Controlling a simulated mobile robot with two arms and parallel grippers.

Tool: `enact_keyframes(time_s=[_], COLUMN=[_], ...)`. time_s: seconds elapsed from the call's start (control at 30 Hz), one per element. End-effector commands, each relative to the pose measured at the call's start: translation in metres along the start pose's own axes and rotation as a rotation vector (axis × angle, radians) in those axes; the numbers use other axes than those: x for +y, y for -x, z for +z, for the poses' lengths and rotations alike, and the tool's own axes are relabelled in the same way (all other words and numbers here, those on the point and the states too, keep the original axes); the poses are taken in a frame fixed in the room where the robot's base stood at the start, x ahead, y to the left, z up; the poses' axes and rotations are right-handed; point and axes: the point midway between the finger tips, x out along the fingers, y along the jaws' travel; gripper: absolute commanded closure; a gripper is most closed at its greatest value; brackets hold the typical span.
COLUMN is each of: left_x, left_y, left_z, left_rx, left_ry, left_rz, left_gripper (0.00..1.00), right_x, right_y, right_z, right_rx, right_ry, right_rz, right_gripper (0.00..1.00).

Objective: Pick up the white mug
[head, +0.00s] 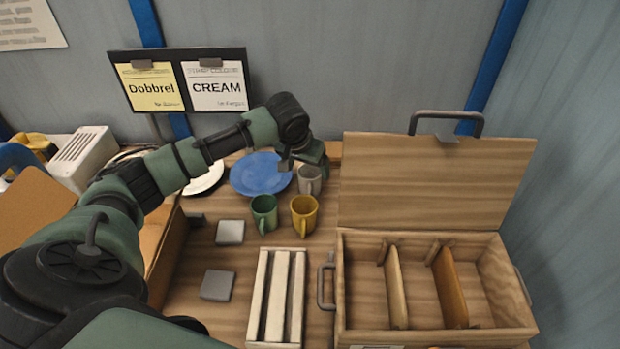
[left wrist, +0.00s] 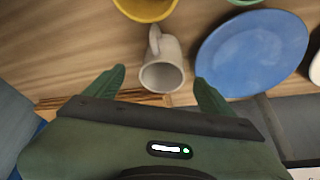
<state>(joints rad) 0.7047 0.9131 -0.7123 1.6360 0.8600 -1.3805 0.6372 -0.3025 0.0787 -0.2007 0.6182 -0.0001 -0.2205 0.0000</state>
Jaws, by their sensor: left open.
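The white mug (head: 310,180) stands on the table to the right of the blue plate in the head view, partly hidden by my left gripper (head: 303,160). In the left wrist view the white mug (left wrist: 163,68) shows between the two green fingers of my left gripper (left wrist: 158,85), with its handle pointing away from the gripper. The fingers are spread apart, one on each side of the mug in the picture. I cannot tell how far above or beside the mug they are. My right gripper is not in view.
A green mug (head: 263,212) and a yellow mug (head: 304,214) stand close in front. A blue plate (head: 258,175) and a white plate (head: 205,178) lie to the left. A wooden box (head: 432,335) with an open lid stands right. A slatted rack (head: 277,295) lies in front.

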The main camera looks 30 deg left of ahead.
Motion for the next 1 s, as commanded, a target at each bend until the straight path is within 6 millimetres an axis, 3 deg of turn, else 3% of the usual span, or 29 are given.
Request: enact_keyframes(time_s=[0.13,0.4,0.7,1.0], left_x=[-0.002,-0.005,-0.005,-0.005], left_y=[-0.015,-0.053,-0.059,-0.058], left_z=[-0.001,-0.002,-0.002,-0.002], left_rx=[-0.001,0.0,0.002,0.004], left_ry=[0.0,-0.001,-0.002,-0.002], left_rz=[0.0,0.0,0.0,0.0], left_gripper=[0.16,0.16,0.16,0.96], right_x=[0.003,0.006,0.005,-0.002], right_y=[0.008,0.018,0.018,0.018], right_z=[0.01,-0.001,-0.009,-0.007], right_rx=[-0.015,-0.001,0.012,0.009], right_ry=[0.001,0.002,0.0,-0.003], right_rz=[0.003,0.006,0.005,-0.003], right_gripper=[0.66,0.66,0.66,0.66])
